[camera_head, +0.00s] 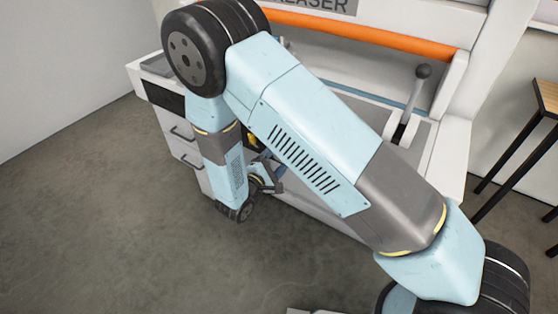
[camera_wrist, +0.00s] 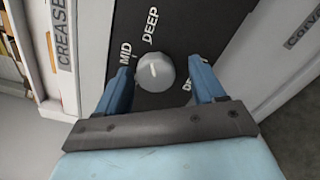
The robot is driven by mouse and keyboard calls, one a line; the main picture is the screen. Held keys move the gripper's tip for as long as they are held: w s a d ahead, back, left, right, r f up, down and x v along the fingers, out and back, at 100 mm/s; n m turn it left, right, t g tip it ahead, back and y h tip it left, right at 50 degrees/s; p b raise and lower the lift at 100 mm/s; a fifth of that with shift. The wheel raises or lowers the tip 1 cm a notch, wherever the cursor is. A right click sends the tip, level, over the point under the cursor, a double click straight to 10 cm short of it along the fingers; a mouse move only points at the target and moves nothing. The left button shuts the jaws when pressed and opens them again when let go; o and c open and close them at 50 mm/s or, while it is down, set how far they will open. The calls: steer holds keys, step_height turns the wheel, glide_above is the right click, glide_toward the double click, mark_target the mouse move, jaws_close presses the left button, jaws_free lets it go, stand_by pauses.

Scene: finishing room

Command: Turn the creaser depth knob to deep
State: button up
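The creaser depth knob (camera_wrist: 155,73) is a round, light grey knob on a dark panel (camera_wrist: 186,28) in the wrist view. A short white mark on its face points up, roughly between the printed words MID (camera_wrist: 126,53) and DEEP (camera_wrist: 151,25); its exact setting is hard to tell. Another label right of the knob is partly hidden by a finger. My gripper (camera_wrist: 161,68) is open, its blue fingers on either side of the knob, with a gap visible on each side.
In the head view the creaser has an orange roller (camera_head: 360,36) and a lever with a dark ball top (camera_head: 414,92). White drawers (camera_head: 180,140) stand at its left. A wooden-topped table (camera_head: 547,95) stands at right. The grey floor (camera_head: 90,220) is clear at left.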

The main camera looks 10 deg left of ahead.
steer(key=shift+r, duration=0.1)
steer(key=v, duration=1.3)
steer(key=shift+s+a, duration=0.15)
steer(key=shift+s, duration=0.2)
